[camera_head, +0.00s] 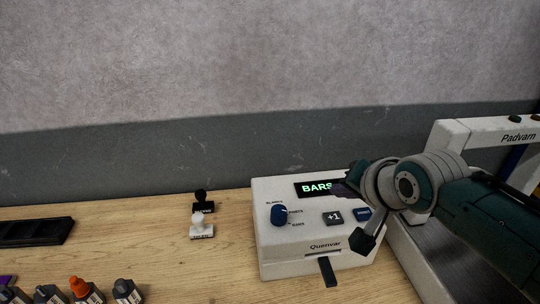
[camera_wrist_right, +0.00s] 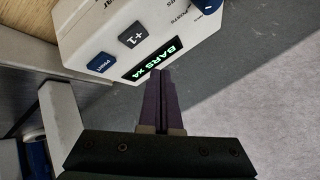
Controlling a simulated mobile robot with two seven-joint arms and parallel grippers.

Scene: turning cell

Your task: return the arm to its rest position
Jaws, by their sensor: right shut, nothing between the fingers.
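My right arm reaches in from the right in the head view. My right gripper (camera_head: 345,190) is in front of the upper right of the white Quenvar machine (camera_head: 283,240) and hides the end of its display (camera_head: 312,188). In the right wrist view the purple fingers of the gripper (camera_wrist_right: 161,78) are together with nothing between them. Past their tips the display (camera_wrist_right: 150,60) reads "BARS x4". The machine's blue knob (camera_head: 279,214) and +1 button (camera_head: 332,217) show clear of the gripper. My left gripper is not in view.
A white Padvarn frame (camera_head: 485,131) stands at the right, partly behind my arm. Several small bottles (camera_head: 80,289) and a black tray (camera_head: 35,232) are at the left. Bare wood lies between.

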